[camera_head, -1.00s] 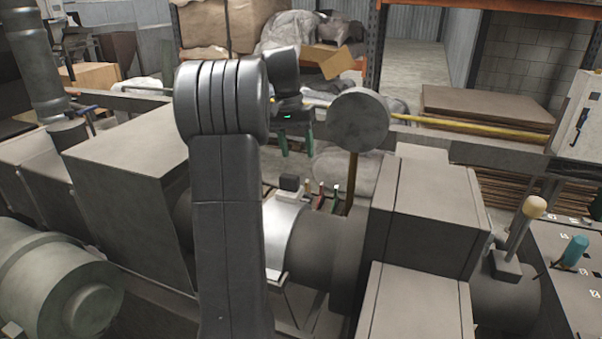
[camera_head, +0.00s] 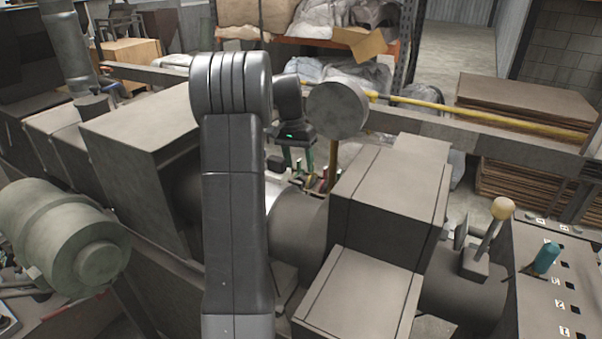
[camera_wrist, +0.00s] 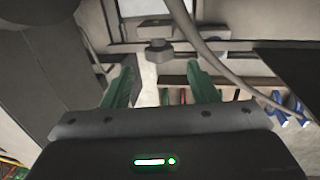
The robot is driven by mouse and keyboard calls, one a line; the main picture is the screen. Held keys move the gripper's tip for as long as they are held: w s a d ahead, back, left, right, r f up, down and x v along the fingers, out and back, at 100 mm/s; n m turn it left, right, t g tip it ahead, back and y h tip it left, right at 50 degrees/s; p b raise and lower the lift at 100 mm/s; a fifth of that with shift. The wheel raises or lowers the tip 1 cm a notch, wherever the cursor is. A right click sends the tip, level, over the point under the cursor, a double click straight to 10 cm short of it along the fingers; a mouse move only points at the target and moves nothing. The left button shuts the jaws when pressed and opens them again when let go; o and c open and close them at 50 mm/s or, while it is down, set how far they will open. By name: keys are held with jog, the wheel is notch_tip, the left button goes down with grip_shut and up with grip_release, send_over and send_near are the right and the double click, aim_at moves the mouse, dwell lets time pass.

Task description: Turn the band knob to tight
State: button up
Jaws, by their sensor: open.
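A dark, blocky knob (camera_wrist: 158,52), which looks like the band knob, shows in the wrist view beyond my fingertips and roughly centred between them. Which way it is turned I cannot tell. My gripper (camera_wrist: 160,70) has two green fingers spread apart with nothing between them. In the head view my gripper (camera_head: 298,164) points down behind the grey pipe, near a small dark block (camera_head: 277,164) that may be the same knob. The bright metal band (camera_head: 287,203) around the pipe is mostly hidden by my arm.
A round grey disc on a post (camera_head: 338,110) stands just right of my gripper. Small coloured handles (camera_head: 321,184) sit close below it. Big grey boxes (camera_head: 385,190) flank the pipe. A ball-topped lever (camera_head: 503,208) and control panel (camera_head: 560,285) are at right.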

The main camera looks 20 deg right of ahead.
jog(key=shift+s+d+f+p, duration=0.1)
jog(key=shift+s+f+p, duration=0.05)
jog(key=shift+f, duration=1)
jog(key=shift+s+d+f+p, duration=0.1)
jog(key=shift+f+p, duration=0.05)
jog(key=shift+f, duration=0.95)
jog(key=shift+c, duration=0.2)
